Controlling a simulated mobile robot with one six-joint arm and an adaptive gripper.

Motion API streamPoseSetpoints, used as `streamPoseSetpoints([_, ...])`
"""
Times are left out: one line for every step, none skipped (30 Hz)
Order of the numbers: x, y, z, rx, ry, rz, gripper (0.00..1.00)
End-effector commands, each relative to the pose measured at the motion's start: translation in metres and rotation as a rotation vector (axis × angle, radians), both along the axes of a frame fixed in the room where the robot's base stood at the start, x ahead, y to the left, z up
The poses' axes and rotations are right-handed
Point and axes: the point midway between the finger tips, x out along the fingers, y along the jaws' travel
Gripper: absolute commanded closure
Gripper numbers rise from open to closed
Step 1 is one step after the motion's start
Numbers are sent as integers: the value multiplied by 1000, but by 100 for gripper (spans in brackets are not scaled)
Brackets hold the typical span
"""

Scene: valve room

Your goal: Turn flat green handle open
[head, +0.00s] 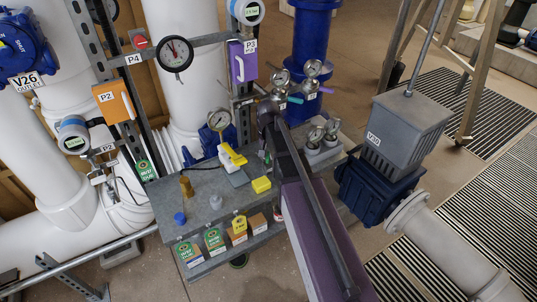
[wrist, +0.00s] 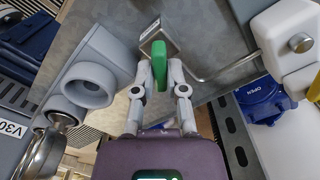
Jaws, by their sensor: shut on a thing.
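The flat green handle (wrist: 159,64) is in the upper middle of the wrist view, seen nearly edge-on as a narrow upright bar. My gripper (wrist: 158,72) has one fingertip on each side of it and is shut on it. A small metal block (wrist: 160,38) shows just beyond the handle, over a grey surface. The handle's far end and its stem are hidden. In the head view my arm covers the area around the gripper, and I cannot make out the grip there.
Close by in the wrist view are a grey cup-shaped fitting (wrist: 88,84) at left, a bent metal rod (wrist: 222,70) and a white block with a knob (wrist: 292,45) at right.

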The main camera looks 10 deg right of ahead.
Motion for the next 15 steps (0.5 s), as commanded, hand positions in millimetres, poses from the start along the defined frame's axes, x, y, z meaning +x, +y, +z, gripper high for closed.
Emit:
streamPoseSetpoints([0, 0, 0, 0, 0, 23, 100])
streamPoseSetpoints([0, 0, 0, 0, 0, 40, 100])
streamPoseSetpoints([0, 0, 0, 0, 0, 63, 100])
streamPoseSetpoints([0, 0, 0, 0, 0, 83, 100])
streamPoseSetpoints([0, 0, 0, 0, 0, 104, 100])
streamPoseSetpoints([0, 0, 0, 0, 0, 132, 100])
streamPoseSetpoints([0, 0, 0, 0, 0, 155, 100])
streamPoseSetpoints([0, 0, 0, 0, 0, 179, 100])
streamPoseSetpoints([0, 0, 0, 0, 0, 211, 100])
streamPoseSetpoints([-1, 1, 0, 0, 0, 237, 100])
streamPoseSetpoints([-1, 1, 0, 0, 0, 262, 100])
streamPoseSetpoints([-1, 1, 0, 0, 0, 296, 100])
streamPoseSetpoints([-1, 1, 0, 0, 0, 322, 100])
streamPoseSetpoints([-1, 1, 0, 0, 0, 347, 100])
streamPoseSetpoints([-1, 1, 0, 0, 0, 381, 100])
